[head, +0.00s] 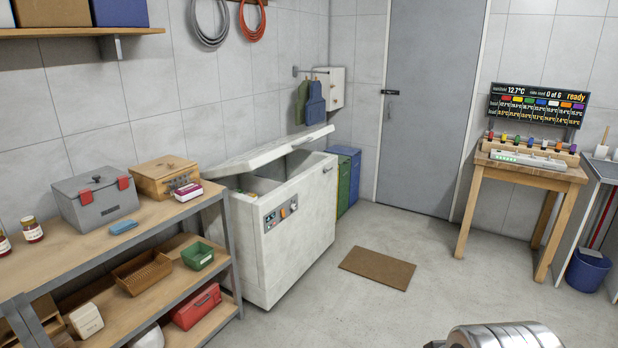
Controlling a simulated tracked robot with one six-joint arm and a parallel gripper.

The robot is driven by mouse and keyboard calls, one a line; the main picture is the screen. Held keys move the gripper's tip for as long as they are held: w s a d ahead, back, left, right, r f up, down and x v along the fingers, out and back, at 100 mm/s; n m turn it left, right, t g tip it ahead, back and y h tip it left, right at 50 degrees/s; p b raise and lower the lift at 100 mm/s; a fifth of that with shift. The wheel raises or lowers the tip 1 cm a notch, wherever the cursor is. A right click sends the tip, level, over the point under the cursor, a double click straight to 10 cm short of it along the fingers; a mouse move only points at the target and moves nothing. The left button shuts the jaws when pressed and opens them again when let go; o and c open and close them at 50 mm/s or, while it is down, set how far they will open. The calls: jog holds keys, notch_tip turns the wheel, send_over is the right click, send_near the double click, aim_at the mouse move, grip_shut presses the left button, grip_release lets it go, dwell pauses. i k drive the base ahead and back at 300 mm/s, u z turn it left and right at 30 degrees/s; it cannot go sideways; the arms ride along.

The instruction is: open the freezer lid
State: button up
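The white chest freezer (292,232) stands against the left wall, behind the end of the shelf unit. Its lid (262,152) is tilted up, with its near edge raised above the body. A gap shows between lid and rim, with a little green and other contents visible inside. A ribbed metal part at the bottom right edge appears to be part of my arm. My gripper's fingers are not in view, and nothing touches the lid.
A wooden shelf unit (150,232) with a grey toolbox (97,197) stands left of the freezer. Green and blue bins (345,178) stand beyond it. A brown mat (377,267) lies on open floor. A wooden table (530,172) stands right. Hoses (209,38) hang above.

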aim_at(251, 160)
jog(key=u, duration=0.25)
jog(key=i, duration=1.85)
jog(key=u, duration=0.6)
jog(key=i, duration=1.85)
jog(key=u, duration=0.2)
